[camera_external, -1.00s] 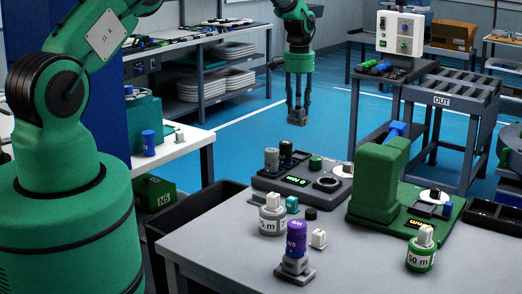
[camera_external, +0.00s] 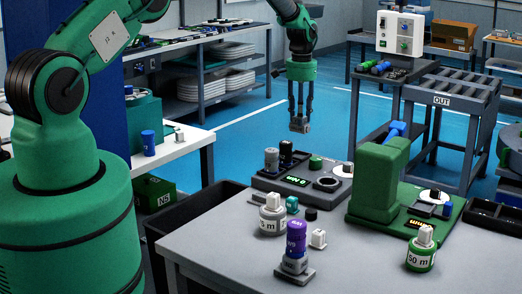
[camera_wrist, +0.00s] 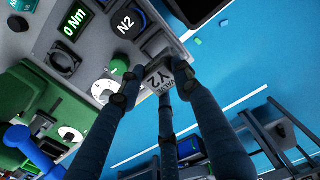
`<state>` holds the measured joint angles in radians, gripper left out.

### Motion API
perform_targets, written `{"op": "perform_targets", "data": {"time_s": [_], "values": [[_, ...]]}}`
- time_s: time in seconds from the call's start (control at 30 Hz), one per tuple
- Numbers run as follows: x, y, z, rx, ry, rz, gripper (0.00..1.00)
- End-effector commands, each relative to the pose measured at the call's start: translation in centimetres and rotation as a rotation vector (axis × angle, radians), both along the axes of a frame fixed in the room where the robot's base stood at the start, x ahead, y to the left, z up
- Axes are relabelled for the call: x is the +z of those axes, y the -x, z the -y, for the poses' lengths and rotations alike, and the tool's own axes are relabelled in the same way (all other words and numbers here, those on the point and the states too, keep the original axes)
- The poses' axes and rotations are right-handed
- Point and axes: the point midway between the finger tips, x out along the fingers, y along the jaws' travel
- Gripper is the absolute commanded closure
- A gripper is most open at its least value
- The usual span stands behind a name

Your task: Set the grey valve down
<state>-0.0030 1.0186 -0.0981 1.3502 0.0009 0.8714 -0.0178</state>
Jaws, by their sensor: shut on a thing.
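My gripper (camera_external: 300,112) hangs fingers-down above and beyond the far edge of the work table. It is shut on the grey valve (camera_external: 299,125), a small grey block at the fingertips. In the outside view the valve is apart from the table.
On the table (camera_external: 220,240) stand the test unit (camera_external: 265,187) with a lit display, a green press (camera_external: 375,185), a purple-topped piece (camera_external: 296,235) and two labelled reels (camera_external: 272,222) (camera_external: 420,258). The table's front middle is clear. An OUT roller stand (camera_external: 442,100) is behind right.

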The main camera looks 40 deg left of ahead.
Motion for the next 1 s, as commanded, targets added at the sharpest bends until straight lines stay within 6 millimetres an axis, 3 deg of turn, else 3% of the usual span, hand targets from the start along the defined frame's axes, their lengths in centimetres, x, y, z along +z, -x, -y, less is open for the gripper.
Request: {"op": "perform_targets", "data": {"time_s": [0.23, 0.67, 1.0], "values": [[-2.8, -0.1, 0.0, 0.000, 0.000, 0.001, 0.97], [-3.3, 0.0, 0.0, 0.000, 0.000, 0.001, 0.97], [-6.2, 0.0, 0.0, 0.000, 0.000, 0.001, 0.97]]}}
